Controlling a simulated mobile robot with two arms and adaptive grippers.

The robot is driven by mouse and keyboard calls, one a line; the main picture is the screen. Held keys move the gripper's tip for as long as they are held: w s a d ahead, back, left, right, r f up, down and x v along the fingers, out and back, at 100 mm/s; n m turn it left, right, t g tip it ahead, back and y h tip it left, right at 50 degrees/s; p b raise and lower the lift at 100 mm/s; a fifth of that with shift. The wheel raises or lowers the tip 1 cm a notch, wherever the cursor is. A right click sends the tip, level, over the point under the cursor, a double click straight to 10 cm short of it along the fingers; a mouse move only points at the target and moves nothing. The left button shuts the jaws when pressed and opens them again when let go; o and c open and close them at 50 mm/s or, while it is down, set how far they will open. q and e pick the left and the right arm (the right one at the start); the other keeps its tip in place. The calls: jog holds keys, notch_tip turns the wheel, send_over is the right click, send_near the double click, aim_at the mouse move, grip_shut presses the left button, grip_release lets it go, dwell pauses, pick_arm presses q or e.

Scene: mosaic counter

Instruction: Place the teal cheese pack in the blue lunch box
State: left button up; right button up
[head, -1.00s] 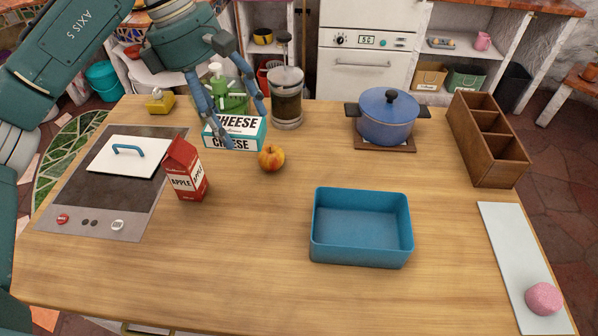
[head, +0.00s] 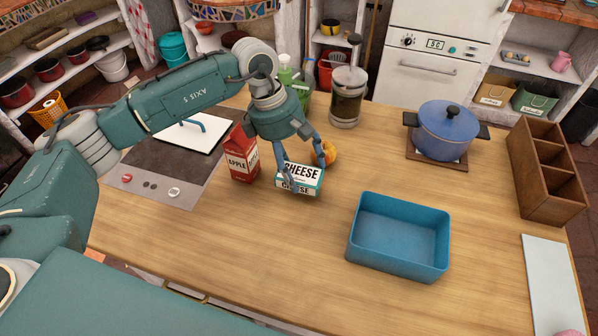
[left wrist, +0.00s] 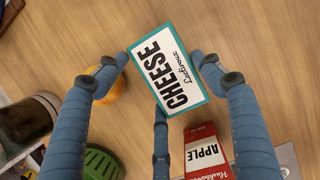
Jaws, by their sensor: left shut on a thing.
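The teal and white cheese pack (head: 300,174) is between the fingers of my left gripper (head: 308,170), which is shut on it. It also shows in the left wrist view (left wrist: 168,72), with blue fingers on either side. In the head view the pack is just right of the red apple carton and left of the blue lunch box; I cannot tell how high it is above the counter. The blue lunch box (head: 400,238) stands open and empty on the counter. My right gripper is not in view.
The red apple carton (head: 242,155) stands close left of the pack. An orange fruit (head: 330,152) sits partly behind the gripper. A jar (head: 347,98), a blue pot (head: 448,130) and a wooden organizer (head: 548,170) stand farther back. Bare wood lies between pack and box.

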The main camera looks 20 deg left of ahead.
aim_at(295, 168)
pick_arm(q)
notch_tip(295, 168, down, 3)
jog(key=shift+f+p, duration=0.15)
jog(key=shift+p, duration=0.2)
jog(key=shift+f+b, duration=0.2)
jog(key=shift+b, duration=0.1)
jog(key=o, duration=1.4)
jog(key=shift+c, duration=0.2)
jog(key=shift+r, duration=0.15)
